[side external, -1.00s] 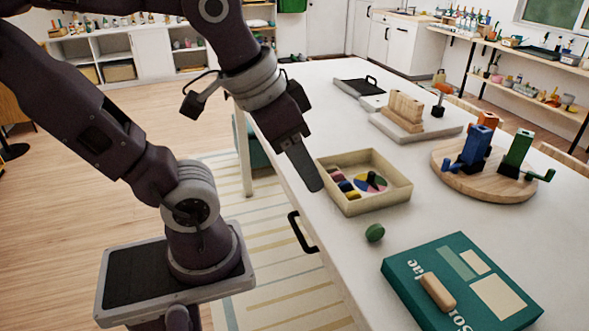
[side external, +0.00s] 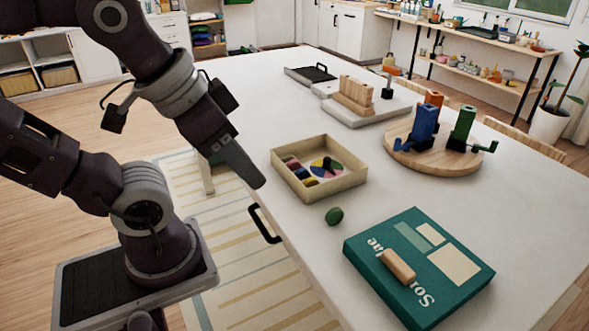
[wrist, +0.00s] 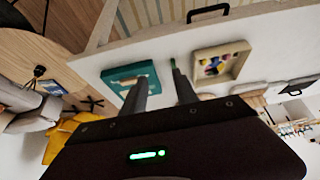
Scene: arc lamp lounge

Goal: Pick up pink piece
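A shallow beige tray (side external: 345,184) stands on the white table and holds several small coloured pieces beside a multicoloured disc (side external: 327,168). A small pinkish piece (side external: 289,159) seems to lie at the tray's far left, but it is too small to be sure. My gripper (side external: 255,181) hangs left of the tray, near the table edge, apart from the tray. In the wrist view my gripper (wrist: 158,80) has its two fingers apart with nothing held between them.
A green oval piece (side external: 334,216) lies in front of the tray. A teal box (side external: 455,292) with a wooden cylinder (side external: 398,267) on it is at front right. A round wooden board (side external: 410,158) holds upright coloured blocks. A drawer handle (side external: 262,225) juts from the table's side.

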